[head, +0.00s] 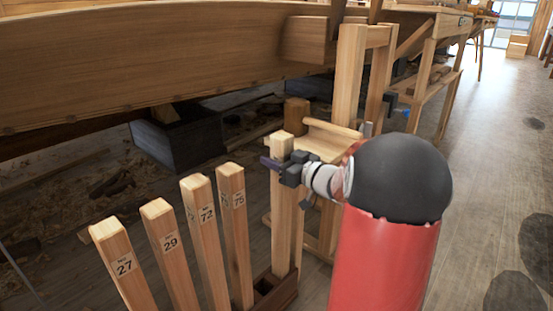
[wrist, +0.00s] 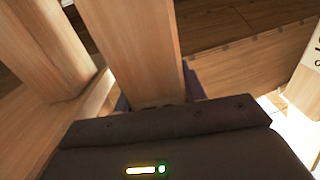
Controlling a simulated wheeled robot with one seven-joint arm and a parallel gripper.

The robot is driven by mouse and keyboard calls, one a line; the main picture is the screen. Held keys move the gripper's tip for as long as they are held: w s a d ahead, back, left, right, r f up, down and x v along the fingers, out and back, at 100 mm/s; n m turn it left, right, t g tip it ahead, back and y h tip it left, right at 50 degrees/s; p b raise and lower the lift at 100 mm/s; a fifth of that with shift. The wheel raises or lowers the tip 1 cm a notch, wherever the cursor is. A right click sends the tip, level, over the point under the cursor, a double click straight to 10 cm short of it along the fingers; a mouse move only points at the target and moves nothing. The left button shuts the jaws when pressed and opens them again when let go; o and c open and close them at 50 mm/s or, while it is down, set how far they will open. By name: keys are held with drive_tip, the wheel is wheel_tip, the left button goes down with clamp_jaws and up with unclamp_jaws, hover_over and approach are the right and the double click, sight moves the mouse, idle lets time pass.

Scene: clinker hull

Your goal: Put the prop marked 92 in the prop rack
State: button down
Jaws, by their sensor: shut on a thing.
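My gripper (head: 279,166) is shut on an upright pale wooden prop (head: 282,225), which I hold below its top. No number shows on this prop from here. Its lower end meets the far end of the dark wooden prop rack (head: 285,294); I cannot tell whether it is inside a slot or just over it. In the wrist view the held prop (wrist: 135,50) rises between the purple fingers. Props marked 27 (head: 124,266), 29 (head: 170,243), 72 (head: 207,216) and 75 (head: 238,202) stand in a row to the left.
A dark square opening shows in the rack beside the held prop's foot. A wooden trestle (head: 350,75) stands close behind my gripper. The planked hull (head: 150,60) runs across the back, above a dark block (head: 180,145). Floor at the right is clear.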

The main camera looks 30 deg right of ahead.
drive_tip(key=shift+f, duration=0.4)
drive_tip(key=c, duration=0.9)
unclamp_jaws()
drive_tip(key=shift+o, duration=0.8)
drive_tip(key=shift+f, duration=0.15)
drive_tip(key=shift+s, duration=0.1)
drive_tip(key=p+v, duration=0.1)
drive_tip(key=v, duration=0.6)
drive_tip(key=shift+s+d, duration=0.15)
drive_tip(key=shift+s, duration=0.15)
